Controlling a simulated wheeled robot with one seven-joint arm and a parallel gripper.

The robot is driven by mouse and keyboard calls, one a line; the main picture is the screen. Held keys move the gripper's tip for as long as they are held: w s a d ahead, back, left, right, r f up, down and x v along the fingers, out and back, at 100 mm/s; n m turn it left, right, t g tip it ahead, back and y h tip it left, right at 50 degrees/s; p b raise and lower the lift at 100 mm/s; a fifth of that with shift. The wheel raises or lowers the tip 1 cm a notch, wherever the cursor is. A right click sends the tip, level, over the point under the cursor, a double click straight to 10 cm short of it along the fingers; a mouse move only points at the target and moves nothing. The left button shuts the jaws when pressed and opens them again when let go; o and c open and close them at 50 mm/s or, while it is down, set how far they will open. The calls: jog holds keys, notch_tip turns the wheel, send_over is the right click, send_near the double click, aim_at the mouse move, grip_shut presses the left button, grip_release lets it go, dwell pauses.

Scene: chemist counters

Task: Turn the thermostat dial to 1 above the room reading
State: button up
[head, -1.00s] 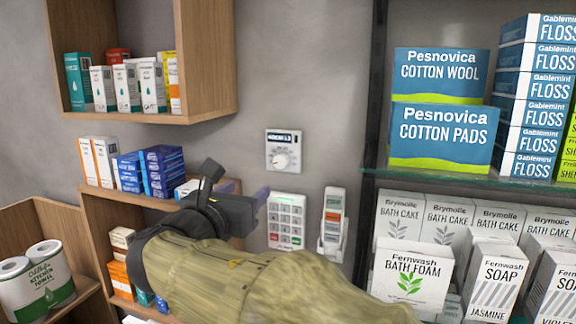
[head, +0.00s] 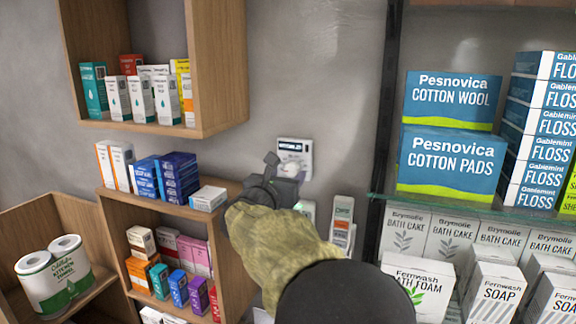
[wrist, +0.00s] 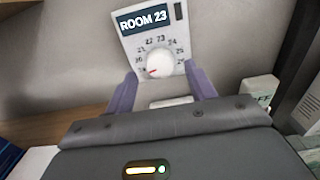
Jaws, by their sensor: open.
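The white thermostat (head: 306,147) is on the grey wall; my gripper hides part of it in the head view. In the wrist view its display (wrist: 143,21) reads ROOM 23. Below the display is a round white dial (wrist: 160,64) with numbers arced above it, 22, 23 and 24 among them. The dial's red mark points to the lower left, near the low end of the scale. My gripper (wrist: 160,72) is open, with one purple-grey finger towards each side of the dial. I cannot tell whether the fingertips reach the dial; nothing is between them but the dial's view.
A glass shelf (head: 470,207) with stacked boxes is at right.

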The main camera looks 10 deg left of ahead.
jog(key=shift+w+d, duration=0.15)
jog(key=shift+w, duration=0.8)
jog(key=shift+s, duration=0.15)
jog(key=c, duration=1)
